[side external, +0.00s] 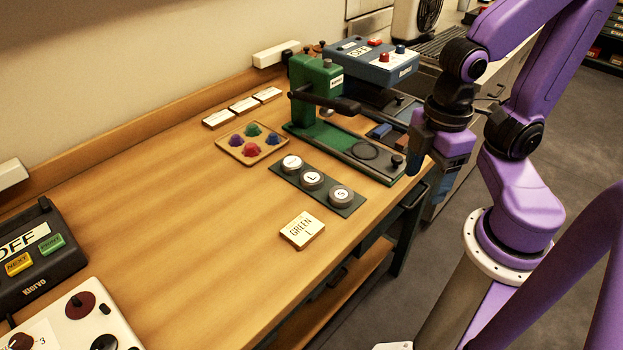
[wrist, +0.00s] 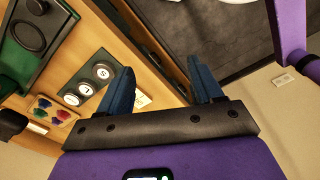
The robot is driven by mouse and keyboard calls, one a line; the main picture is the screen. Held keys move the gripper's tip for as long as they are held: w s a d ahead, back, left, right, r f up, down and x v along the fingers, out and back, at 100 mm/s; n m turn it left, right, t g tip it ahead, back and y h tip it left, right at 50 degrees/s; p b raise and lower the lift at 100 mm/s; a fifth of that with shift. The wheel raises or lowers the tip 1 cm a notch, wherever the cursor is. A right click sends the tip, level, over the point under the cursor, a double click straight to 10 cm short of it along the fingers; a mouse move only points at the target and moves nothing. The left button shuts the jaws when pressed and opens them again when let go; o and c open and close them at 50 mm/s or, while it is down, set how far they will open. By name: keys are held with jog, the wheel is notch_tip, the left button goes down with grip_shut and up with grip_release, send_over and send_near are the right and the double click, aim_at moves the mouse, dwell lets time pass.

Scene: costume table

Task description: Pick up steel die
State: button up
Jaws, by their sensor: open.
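Three round grey metal dies with white lettered tops sit in a row on a dark green plate (side external: 326,188). The back die (side external: 291,163) has a letter too small to read surely, the middle die (side external: 312,178) reads L, and the front die (side external: 341,195) reads S. In the wrist view the dies (wrist: 85,89) lie left of my fingers. My gripper (side external: 413,160) is open and empty, with blue fingers, to the right of the dies near the table's right edge. Its fingers (wrist: 160,68) also show in the wrist view, apart from any object.
A green press (side external: 318,85) stands behind the dies. A wooden tray (side external: 236,154) with several coloured pieces is to their left. A card reading GREEN (side external: 302,230) lies in front. A blue box (side external: 372,60) stands at the back. The front-left tabletop (side external: 190,240) is clear.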

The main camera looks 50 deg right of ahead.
jog(key=w+a+r+n+h, duration=0.1)
jog(key=w+a, duration=0.2)
jog(key=w, duration=0.5)
jog(key=w+a+r+h, duration=0.1)
jog(key=w+a, duration=0.2)
jog(key=w, duration=0.4)
jog(key=g+h, duration=0.1)
jog(key=h, duration=0.1)
send_over(312, 177)
jog(key=a, duration=0.2)
jog(key=shift+n, duration=0.4)
jog(key=f, duration=1.2)
jog(key=shift+w+a+f, duration=0.15)
jog(key=shift+w+a, duration=0.05)
jog(key=shift+w, duration=0.05)
jog(key=shift+x, duration=2.6)
jog(key=shift+d, duration=0.1)
jog(key=shift+c, duration=0.4)
jog(key=c, duration=0.9)
jog(key=shift+o, duration=0.2)
